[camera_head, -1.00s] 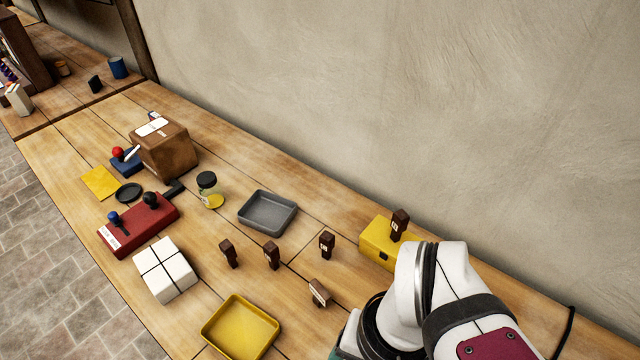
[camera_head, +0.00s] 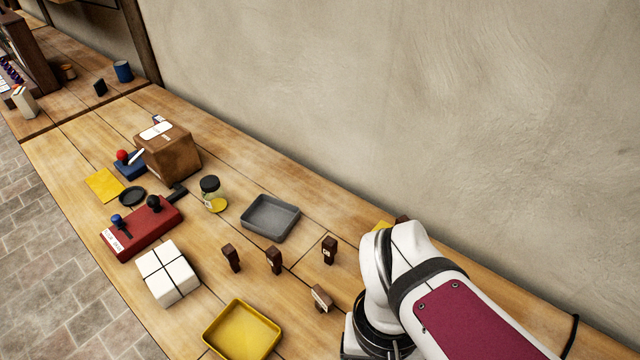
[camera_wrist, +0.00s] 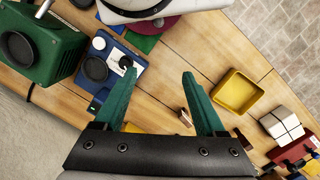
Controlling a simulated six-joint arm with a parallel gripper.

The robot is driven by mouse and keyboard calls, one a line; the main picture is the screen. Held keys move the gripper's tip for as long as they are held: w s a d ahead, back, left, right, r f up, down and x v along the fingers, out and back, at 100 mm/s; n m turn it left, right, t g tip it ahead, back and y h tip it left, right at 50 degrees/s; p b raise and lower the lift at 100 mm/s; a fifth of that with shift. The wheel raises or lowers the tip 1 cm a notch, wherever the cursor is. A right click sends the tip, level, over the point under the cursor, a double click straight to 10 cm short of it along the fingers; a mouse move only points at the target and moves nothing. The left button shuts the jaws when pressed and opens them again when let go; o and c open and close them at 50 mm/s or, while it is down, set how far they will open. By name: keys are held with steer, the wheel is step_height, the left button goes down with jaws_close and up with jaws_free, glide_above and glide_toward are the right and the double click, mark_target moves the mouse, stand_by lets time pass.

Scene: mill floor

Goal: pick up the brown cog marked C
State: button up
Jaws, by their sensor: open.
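Several small dark brown cogs with pale labels stand on the bench in the head view: a left one (camera_head: 231,258), a middle one (camera_head: 273,260) and a right one (camera_head: 329,250). A fourth cog (camera_head: 321,298) lies tilted nearer the front. A fifth (camera_head: 402,219) is mostly hidden behind my arm, above a yellow box. The letters are too small to read, so I cannot tell which is C. My gripper (camera_wrist: 158,75) is open and empty in the wrist view. A brown cog (camera_wrist: 185,117) shows beside its right finger, beyond it. My gripper is hidden in the head view.
A yellow tray (camera_head: 242,332), grey tray (camera_head: 270,218), white block (camera_head: 168,273), red switch box (camera_head: 142,228) and jar (camera_head: 212,192) stand around the cogs. In the wrist view, a blue device (camera_wrist: 108,68) and green machine (camera_wrist: 38,45) stand left. The wall borders the bench.

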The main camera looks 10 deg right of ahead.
steer(key=w+d+f+n+h, duration=0.2)
steer(key=w+d+n+h, duration=0.1)
steer(key=n+h, duration=0.15)
steer(key=n+t+h, duration=0.5)
steer(key=n+t, duration=0.7)
steer(key=n, duration=1.4)
glide_toward(327, 249)
steer(key=shift+y, duration=0.35)
steer(key=x, duration=1.1)
steer(key=shift+w+d, duration=0.1)
steer(key=shift+d, duration=0.15)
jaws_close()
